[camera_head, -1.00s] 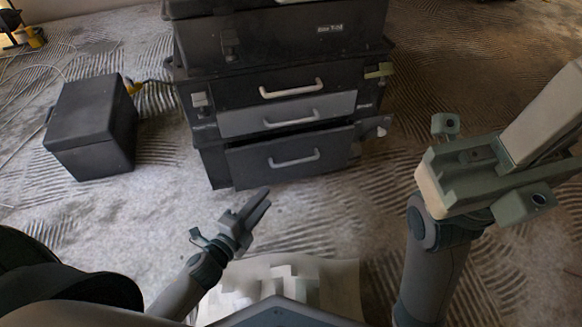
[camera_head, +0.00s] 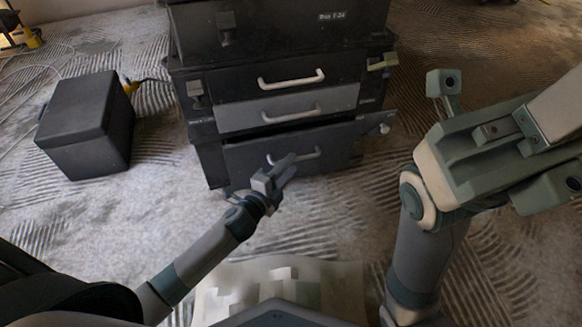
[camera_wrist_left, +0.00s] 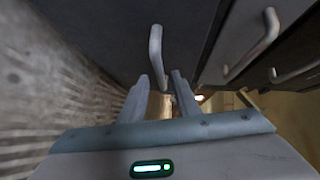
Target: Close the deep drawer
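The deep drawer (camera_head: 245,160) is the bottom, dark drawer of the black stacked tool chest in the head view. It stands out from the chest, with a dark gap above its front. Its grey bar handle (camera_head: 312,154) faces me and also shows in the left wrist view (camera_wrist_left: 156,45), just beyond the fingertips. Contact with the drawer cannot be told. My right arm is at the right; its fingers do not show.
A grey-fronted drawer (camera_head: 288,108) sits above the deep one, with a black drawer (camera_head: 235,82) above that. A black box (camera_head: 85,125) stands on the ridged floor at the left. A pale sheet (camera_head: 345,285) lies in front of me. The floor right of the chest is clear.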

